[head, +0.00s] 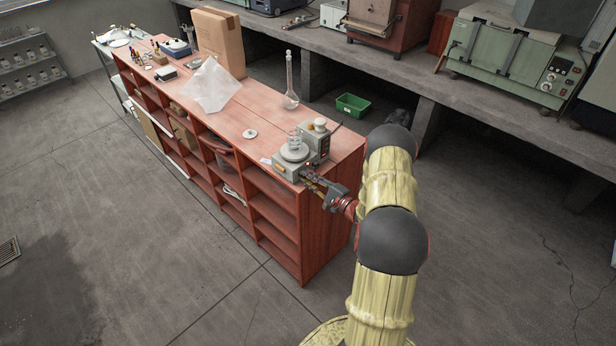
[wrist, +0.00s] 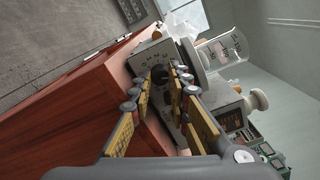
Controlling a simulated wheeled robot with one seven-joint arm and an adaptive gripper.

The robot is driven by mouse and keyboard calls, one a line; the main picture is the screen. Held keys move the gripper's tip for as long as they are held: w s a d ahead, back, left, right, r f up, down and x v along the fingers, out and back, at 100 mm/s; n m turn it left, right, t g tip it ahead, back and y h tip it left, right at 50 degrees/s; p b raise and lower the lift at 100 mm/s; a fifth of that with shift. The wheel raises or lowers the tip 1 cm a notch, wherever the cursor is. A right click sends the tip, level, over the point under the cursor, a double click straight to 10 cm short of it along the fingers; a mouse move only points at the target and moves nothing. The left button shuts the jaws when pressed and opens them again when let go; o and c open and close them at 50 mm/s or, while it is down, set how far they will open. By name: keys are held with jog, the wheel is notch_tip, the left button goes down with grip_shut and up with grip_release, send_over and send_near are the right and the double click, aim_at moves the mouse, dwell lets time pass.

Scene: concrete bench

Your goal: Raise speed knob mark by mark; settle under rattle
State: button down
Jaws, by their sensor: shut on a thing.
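The grey bench device (head: 291,165) stands at the near right end of the red wooden bench, with a round plate and a clear glass vessel (head: 294,140) on top. My gripper (head: 309,179) reaches the device's front from the right. In the wrist view my gripper (wrist: 161,80) has its yellow-padded fingers on either side of the knob, shut on it. The knob's pointer and exact setting are too small to read. The glass vessel (wrist: 222,48) stands upright on the plate.
A white disc (head: 249,133), a tall glass flask (head: 290,88), a crumpled clear bag (head: 209,86) and a cardboard box (head: 219,42) stand along the red bench (head: 236,110). A green crate (head: 352,104) lies beyond it. Floor to the left is clear.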

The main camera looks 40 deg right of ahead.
jog(key=shift+m, duration=0.4)
jog(key=c, duration=1.8)
grip_release()
jog(key=shift+o, duration=0.7)
jog(key=shift+s, duration=0.15)
jog(key=s, duration=1.1)
jog(key=shift+s+d, duration=0.35)
jog(key=shift+d, duration=0.1)
jog(key=shift+f, duration=0.15)
